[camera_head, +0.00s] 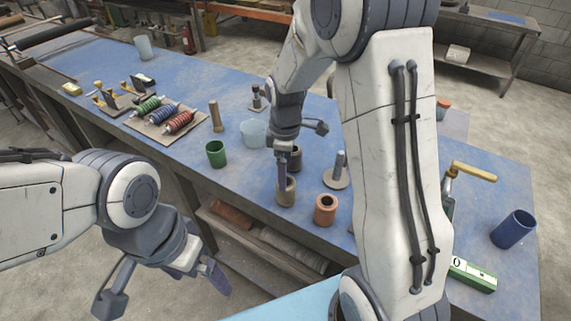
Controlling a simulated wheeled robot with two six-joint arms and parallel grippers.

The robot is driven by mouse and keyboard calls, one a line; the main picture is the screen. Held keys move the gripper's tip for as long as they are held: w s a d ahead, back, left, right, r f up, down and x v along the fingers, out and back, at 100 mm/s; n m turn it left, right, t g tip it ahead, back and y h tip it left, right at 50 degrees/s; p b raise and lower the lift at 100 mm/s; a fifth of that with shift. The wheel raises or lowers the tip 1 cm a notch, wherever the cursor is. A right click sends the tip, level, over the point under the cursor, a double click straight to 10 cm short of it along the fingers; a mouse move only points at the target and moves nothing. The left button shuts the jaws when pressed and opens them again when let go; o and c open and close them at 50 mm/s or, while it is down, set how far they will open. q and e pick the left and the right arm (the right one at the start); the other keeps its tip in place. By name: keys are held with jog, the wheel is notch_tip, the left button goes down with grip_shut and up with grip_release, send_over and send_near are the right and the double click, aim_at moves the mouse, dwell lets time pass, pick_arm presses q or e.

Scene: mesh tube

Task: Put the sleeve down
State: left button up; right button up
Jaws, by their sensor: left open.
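Several short hollow cylinders stand on the blue bench, and I cannot tell for sure which is the sleeve. A tan one (287,198) stands upright below my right gripper (302,155). A dark brown one (296,157) is just behind it, partly hidden. An orange-brown one (326,210) stands to the right. My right gripper's fingers are spread apart. One finger points down over the tan cylinder's top; whether it touches or reaches inside is unclear. I see nothing held between the fingers. My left gripper (163,287) is open and empty, in front of the bench's near edge.
The blue bench (240,90) also bears a green cup (216,153), a translucent cup (254,133), a wooden peg (215,116), a tray of coloured coils (168,122), a grey post on a round base (338,172) and a dark blue cup (513,229). My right arm hides part of it.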

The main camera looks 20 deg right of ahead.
jog(key=shift+r, duration=1.55)
jog(key=shift+f, duration=0.1)
notch_tip(320, 180, down, 12)
jog(key=shift+s+p, duration=0.1)
jog(key=shift+p, duration=0.95)
jog(key=shift+r, duration=0.25)
jog(key=shift+r+b, duration=0.5)
jog(key=shift+r, duration=0.9)
jog(key=shift+f, duration=0.1)
